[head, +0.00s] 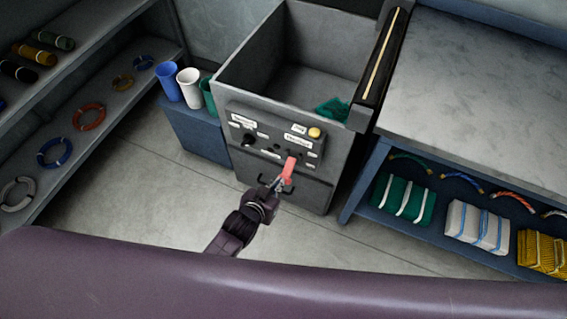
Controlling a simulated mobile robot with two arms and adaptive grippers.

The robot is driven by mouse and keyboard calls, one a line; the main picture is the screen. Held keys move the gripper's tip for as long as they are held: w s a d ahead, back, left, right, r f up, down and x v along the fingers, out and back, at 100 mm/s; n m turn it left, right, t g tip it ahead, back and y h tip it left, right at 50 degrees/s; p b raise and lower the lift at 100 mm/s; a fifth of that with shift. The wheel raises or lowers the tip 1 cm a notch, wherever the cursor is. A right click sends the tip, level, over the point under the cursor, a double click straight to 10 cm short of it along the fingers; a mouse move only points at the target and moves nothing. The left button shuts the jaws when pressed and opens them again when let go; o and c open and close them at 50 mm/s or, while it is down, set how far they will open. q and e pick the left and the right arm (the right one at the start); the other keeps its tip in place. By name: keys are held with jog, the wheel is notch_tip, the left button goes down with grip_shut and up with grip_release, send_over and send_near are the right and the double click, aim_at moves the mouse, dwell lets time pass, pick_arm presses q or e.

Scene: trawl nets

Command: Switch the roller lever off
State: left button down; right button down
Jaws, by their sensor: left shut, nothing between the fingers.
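The grey machine (283,205) has a control panel on its front, facing me. A red lever (289,168) sits on the lower right part of the panel. The small labels around it are too blurred to read surely, so I cannot tell which position it is in. My left gripper (278,183) reaches up from below, its fingers shut and empty. Its tips are close to the lower end of the red lever; I cannot tell whether they touch it. My right gripper is not in view.
The panel also has a black knob (248,140) and a yellow button (314,133). A green net (333,109) lies in the machine's open bin. Blue (169,82) and white (189,86) cups stand left. A grey-topped workbench (480,95) stands right. The floor in front is clear.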

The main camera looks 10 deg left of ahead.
pick_arm(q)
notch_tip(320, 180, down, 3)
jog(key=shift+w+d+f+b, duration=0.1)
jog(key=shift+w+f+b, duration=0.1)
jog(key=shift+b, duration=0.4)
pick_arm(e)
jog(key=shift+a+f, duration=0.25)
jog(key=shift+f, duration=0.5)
pick_arm(q)
jog(key=shift+s+f, duration=0.25)
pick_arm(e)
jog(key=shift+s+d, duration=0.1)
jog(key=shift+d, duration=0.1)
